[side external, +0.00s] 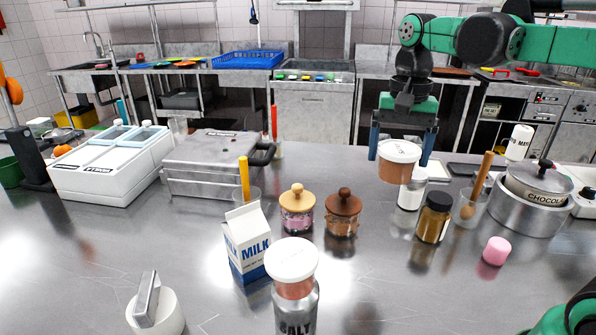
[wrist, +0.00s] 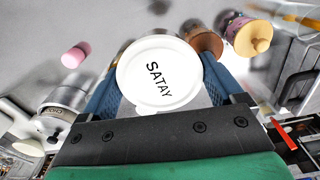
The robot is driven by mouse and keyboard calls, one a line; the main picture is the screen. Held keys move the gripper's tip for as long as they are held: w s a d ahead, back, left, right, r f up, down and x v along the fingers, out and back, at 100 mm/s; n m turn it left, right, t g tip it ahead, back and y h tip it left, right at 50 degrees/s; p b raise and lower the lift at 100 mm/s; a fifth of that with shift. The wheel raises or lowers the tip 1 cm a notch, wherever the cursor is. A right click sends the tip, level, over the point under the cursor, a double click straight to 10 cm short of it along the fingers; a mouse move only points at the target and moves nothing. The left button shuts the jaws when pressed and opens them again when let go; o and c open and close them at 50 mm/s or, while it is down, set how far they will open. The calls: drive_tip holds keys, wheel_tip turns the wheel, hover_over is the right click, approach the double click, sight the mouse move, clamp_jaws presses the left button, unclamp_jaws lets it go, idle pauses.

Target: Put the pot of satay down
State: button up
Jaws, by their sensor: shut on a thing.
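The pot of satay (side external: 399,167) is a brownish-orange tub with a white lid. In the wrist view its lid (wrist: 158,76) reads SATAY. My gripper (side external: 402,158) has its blue fingers on either side of the pot and is shut on it. The pot hangs upright above the steel counter (side external: 200,270), in front of and partly over a white-labelled jar (side external: 411,192). It appears clear of the counter.
A brown jar (side external: 434,218), a pink piece (side external: 495,251) and a chocolate pot (side external: 538,186) stand to the right.

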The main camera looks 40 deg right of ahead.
drive_tip(key=w+a+f+n, duration=0.2)
drive_tip(key=w+a+n, duration=0.3)
drive_tip(key=n, duration=0.5)
drive_tip(key=w+d+r+m, duration=0.2)
drive_tip(key=d+r+m, duration=0.2)
drive_tip(key=d+m, duration=0.8)
drive_tip(key=shift+n, duration=0.5)
drive_tip(key=f, duration=1)
drive_tip(key=d+f, duration=0.1)
drive_tip(key=f, duration=0.4)
drive_tip(key=shift+f, duration=2.25)
